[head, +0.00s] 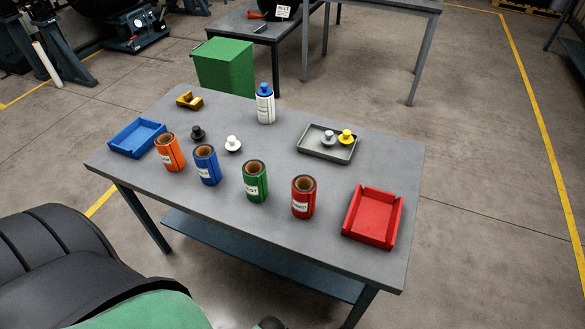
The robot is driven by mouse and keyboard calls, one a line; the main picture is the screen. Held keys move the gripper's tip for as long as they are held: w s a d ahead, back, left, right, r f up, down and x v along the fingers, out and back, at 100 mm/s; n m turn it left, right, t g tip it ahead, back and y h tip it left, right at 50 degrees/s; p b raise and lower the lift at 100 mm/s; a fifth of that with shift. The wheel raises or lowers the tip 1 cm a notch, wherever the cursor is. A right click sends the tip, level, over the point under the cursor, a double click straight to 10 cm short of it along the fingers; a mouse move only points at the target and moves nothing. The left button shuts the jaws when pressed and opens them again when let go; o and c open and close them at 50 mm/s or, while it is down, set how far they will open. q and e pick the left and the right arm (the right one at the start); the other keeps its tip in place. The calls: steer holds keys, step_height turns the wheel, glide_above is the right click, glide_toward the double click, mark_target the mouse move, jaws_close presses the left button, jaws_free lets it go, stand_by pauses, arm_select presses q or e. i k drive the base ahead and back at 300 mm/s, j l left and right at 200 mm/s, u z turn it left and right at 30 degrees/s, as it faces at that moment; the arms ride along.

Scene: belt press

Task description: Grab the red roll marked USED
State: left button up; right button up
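The red roll (304,198) stands upright on the grey table (270,130), near its front edge and right of the middle. It has a brown hollow core at the top and a white label on its side, whose lettering is too small to read surely. A green roll (256,182) stands to its left, apart from it. A blue roll (207,166) and an orange roll (169,153) stand farther left, also upright with labels. Neither of my grippers is in view.
A red open tray (372,217) lies right of the red roll. A grey tray (328,144) with two knobs, a white bottle (265,105), a blue tray (137,138), two loose knobs and a yellow piece (189,100) are on the table. Bare tabletop lies behind the red roll.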

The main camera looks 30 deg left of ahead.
mark_target(305, 188)
steer(key=j+u, duration=0.2)
steer(key=u, duration=0.45)
steer(key=l, duration=0.4)
steer(key=k+u, duration=0.05)
